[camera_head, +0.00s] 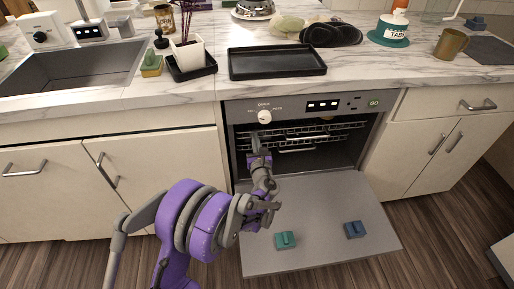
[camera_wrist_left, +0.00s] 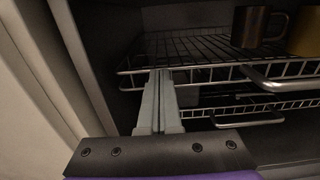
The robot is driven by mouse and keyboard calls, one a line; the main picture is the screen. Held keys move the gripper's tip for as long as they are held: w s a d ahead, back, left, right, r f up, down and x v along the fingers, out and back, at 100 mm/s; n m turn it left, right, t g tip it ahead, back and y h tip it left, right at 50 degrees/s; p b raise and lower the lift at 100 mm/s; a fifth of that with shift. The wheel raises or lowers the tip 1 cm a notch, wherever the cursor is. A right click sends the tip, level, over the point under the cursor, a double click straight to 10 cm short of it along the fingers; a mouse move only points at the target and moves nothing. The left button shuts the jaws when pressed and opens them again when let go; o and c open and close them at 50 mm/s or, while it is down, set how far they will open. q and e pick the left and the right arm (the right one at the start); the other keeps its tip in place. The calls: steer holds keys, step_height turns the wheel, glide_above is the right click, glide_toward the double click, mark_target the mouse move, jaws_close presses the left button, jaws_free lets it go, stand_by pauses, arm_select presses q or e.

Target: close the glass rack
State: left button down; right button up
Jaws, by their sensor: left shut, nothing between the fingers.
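The open dishwasher (camera_head: 240,112) has its door (camera_head: 325,215) folded down. Inside, the upper wire rack (camera_head: 335,128) shows in the head view and fills the upper part of the left wrist view (camera_wrist_left: 205,72). A loop handle (camera_wrist_left: 285,80) is on its front edge. My left gripper (camera_head: 257,138) is shut and empty, at the left part of the opening. In the left wrist view its fingertips (camera_wrist_left: 160,73) are at the rack's front rail near its left corner; I cannot tell whether they touch. My right gripper is not in view.
A brown mug (camera_wrist_left: 250,27) stands on the rack. A lower wire rack (camera_wrist_left: 275,108) with its own handle lies beneath. A teal block (camera_head: 285,240) and a blue block (camera_head: 354,230) are on the lowered door. A black tray (camera_head: 277,64) lies on the counter above.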

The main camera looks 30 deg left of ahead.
mark_target(252, 127)
arm_select(q)
steer(key=shift+w+a, duration=0.1)
steer(key=shift+w, duration=0.05)
steer(key=x, duration=0.9)
steer(key=shift+a+r, duration=0.2)
steer(key=shift+r, duration=0.05)
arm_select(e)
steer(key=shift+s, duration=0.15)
